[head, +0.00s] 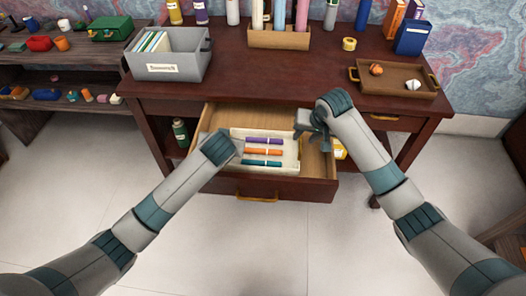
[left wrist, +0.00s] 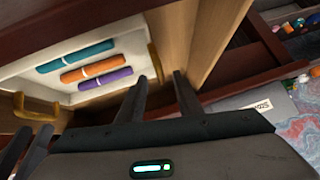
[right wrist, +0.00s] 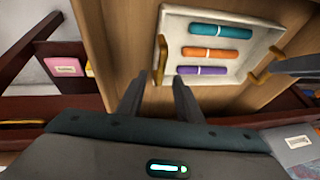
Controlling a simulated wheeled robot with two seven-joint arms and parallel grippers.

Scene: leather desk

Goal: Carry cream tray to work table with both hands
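The cream tray (head: 281,170) lies inside the open wooden drawer, with a purple, an orange and a teal marker in it. Its two tan handles show in the right wrist view, one (right wrist: 160,60) by my right gripper and one (right wrist: 266,72) by my left. My left gripper (left wrist: 160,78) is open at the tray's left end, fingertips just short of and either side of that handle. My right gripper (right wrist: 160,76) is open at the right end, its handle just beyond and between the fingertips. In the head view, my forearm partly hides the left end.
The drawer (head: 316,165) has raised walls close around the tray. The dark red desk (head: 290,75) above carries a grey file box (head: 168,68), a bottle holder (head: 280,38), yellow tape (head: 349,44) and a brown tray (head: 375,85). A cluttered shelf (head: 60,58) stands left.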

